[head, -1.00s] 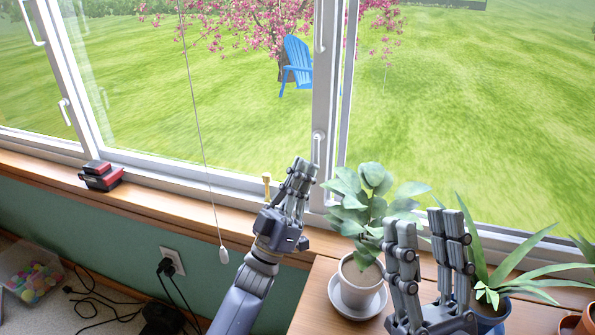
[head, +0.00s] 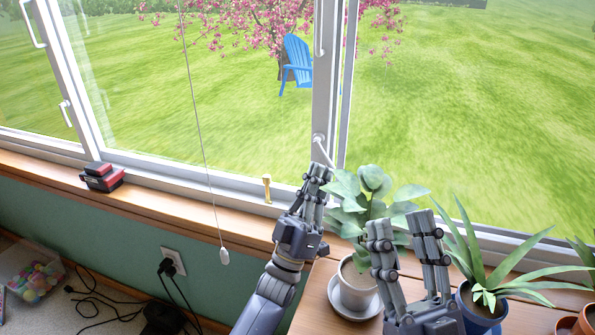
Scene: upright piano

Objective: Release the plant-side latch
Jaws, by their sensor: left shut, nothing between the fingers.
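The plant-side latch (head: 323,148) is a white handle on the window post behind the leafy plant (head: 366,205). It is tilted, its free end pointing down and to the right. My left gripper (head: 318,172) is shut and empty, with its fingertips just below the latch; I cannot tell whether they touch it. My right gripper (head: 400,228) is open and empty in front of the plants, its two fingers apart and pointing up.
The leafy plant's white pot (head: 357,283) stands on a wooden top, close to both grippers. A spiky plant in a blue pot (head: 481,308) is at the right. A pull cord knob (head: 223,256) hangs at left. Another latch (head: 65,113) is on the left post.

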